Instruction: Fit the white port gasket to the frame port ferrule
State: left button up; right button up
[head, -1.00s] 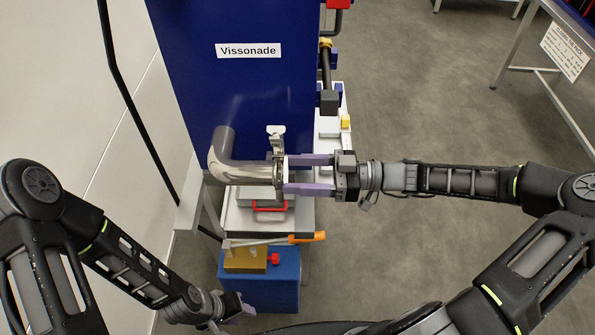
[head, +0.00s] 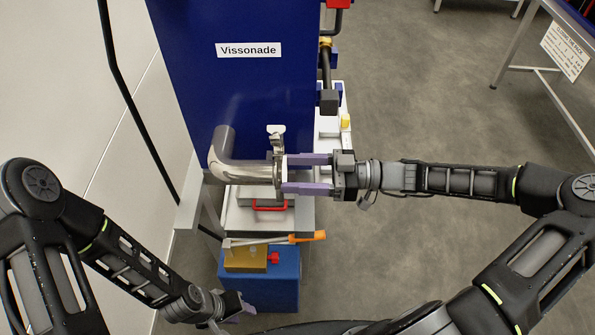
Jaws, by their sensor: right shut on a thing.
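The frame port ferrule (head: 277,173) is the metal ring at the right end of a shiny bent pipe (head: 236,172). My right gripper (head: 287,173) reaches in from the right with its purple fingers above and below the white port gasket. The gasket (head: 285,173) shows only as a thin pale edge between the fingertips, right beside the ferrule. I cannot tell whether it touches the ferrule face. My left gripper (head: 236,309) is low at the bottom left, away from the pipe, and its fingers are mostly hidden.
A metal clamp (head: 276,134) stands just above the ferrule. A blue panel (head: 240,90) rises behind the pipe. Below are a case with a red handle (head: 270,206), an orange-handled tool (head: 307,236) and a brass block (head: 245,258) on a blue box (head: 285,285).

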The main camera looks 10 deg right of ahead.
jog(key=shift+x, duration=0.8)
jog(key=o, duration=1.4)
jog(key=shift+d, duration=0.2)
jog(key=shift+p+v, duration=0.55)
jog(key=shift+v, duration=2.3)
